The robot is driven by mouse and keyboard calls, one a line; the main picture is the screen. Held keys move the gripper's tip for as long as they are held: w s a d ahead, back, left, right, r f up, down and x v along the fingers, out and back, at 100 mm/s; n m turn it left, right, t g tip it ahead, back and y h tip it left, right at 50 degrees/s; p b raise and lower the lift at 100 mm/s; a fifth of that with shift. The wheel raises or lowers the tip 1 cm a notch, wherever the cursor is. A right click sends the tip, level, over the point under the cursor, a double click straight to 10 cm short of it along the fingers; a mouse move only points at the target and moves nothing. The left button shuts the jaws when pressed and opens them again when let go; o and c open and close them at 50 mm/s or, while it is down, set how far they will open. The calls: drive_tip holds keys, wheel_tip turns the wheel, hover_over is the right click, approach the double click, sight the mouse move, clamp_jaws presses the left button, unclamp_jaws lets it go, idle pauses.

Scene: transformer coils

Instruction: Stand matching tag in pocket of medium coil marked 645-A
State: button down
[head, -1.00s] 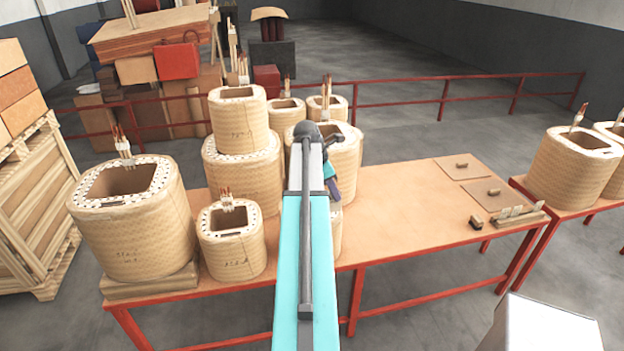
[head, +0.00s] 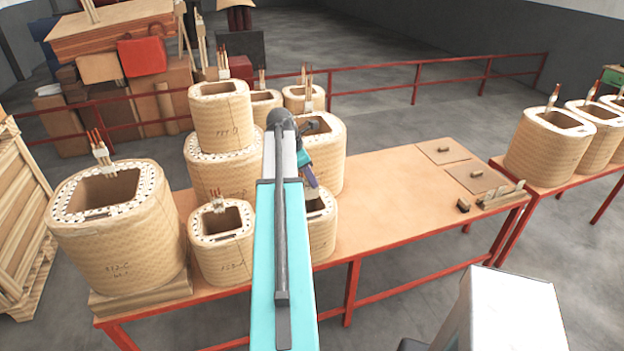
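Several tan woven coils of different sizes stand on the table. A large one (head: 118,235) is at the left, a small one (head: 222,250) is beside it, and another (head: 205,178) carries a smaller coil (head: 221,118) on top. Handwritten marks on them are too small to read surely; I cannot pick out 645-A. A front coil (head: 322,232) is partly behind my arm. My gripper (head: 311,182) points down over that coil's top; its fingers are too small and hidden to tell their state or any tag. Small upright pieces, perhaps tags, stand in a wooden holder (head: 500,199) at the right.
The table (head: 390,220) is bare in the middle. More coils (head: 545,150) stand on a second table at right. A red railing (head: 400,90) runs behind.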

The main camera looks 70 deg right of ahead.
sight(312, 197)
drive_tip(key=shift+f, duration=0.2)
drive_tip(key=shift+f+b, duration=3.1)
drive_tip(key=shift+f, duration=0.75)
drive_tip(key=shift+f+b, duration=0.4)
drive_tip(key=shift+f, duration=1.7)
drive_tip(key=c, duration=1.9)
unclamp_jaws()
drive_tip(key=shift+c, duration=0.2)
drive_tip(key=shift+r, duration=0.1)
drive_tip(key=b+v, duration=0.3)
drive_tip(key=v, duration=1)
drive_tip(key=shift+r, duration=0.3)
